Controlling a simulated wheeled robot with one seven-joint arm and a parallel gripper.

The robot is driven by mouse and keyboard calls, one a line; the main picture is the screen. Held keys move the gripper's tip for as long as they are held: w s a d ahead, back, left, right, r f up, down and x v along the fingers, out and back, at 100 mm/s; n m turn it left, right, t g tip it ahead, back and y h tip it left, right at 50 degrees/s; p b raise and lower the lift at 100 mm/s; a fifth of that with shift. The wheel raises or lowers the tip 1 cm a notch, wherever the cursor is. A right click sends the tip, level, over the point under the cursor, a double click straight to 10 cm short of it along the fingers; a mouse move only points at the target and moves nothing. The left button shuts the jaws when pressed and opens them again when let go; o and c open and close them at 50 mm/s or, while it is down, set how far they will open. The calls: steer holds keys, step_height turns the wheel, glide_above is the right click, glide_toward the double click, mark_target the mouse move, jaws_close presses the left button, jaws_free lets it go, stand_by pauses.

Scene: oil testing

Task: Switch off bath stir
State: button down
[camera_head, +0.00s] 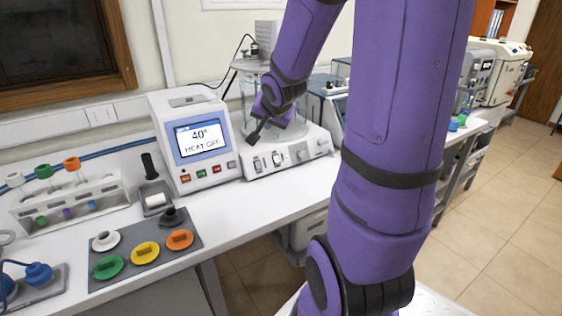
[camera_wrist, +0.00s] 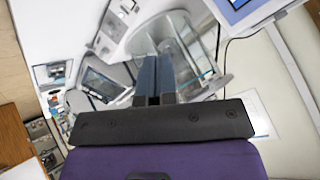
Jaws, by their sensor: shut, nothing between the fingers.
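The bath (camera_head: 290,156) is a white unit on the bench with a glass vessel (camera_head: 247,88) above it. Its sloped front carries a switch on the left (camera_head: 257,165), another switch (camera_head: 277,158) and knobs (camera_head: 301,152) on the right. Switch positions are too small to read. My gripper (camera_head: 254,138) is shut and empty, just above the left end of the bath's front panel. In the wrist view my gripper's fingers (camera_wrist: 155,62) are together in front of the glass vessel (camera_wrist: 186,42), with the white bath base (camera_wrist: 118,22) at upper left. My wrist hides part of the vessel.
A white controller (camera_head: 200,140) reading 40° and HEAT OFF stands left of the bath. A tube rack (camera_head: 75,200) and a grey mat (camera_head: 150,268) with coloured caps lie further left. Other instruments (camera_head: 490,72) stand on the right. Bare bench lies before the bath.

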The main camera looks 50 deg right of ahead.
mark_target(278, 161)
steer(key=s+d+f+m+t+y, duration=0.1)
steer(key=d+f+m+t, duration=0.2)
steer(key=d+f+m, duration=0.6)
steer(key=shift+d+f, duration=2.1)
steer(key=shift+f, duration=1.3)
steer(key=x, duration=1.4)
steer(key=shift+a, duration=0.1)
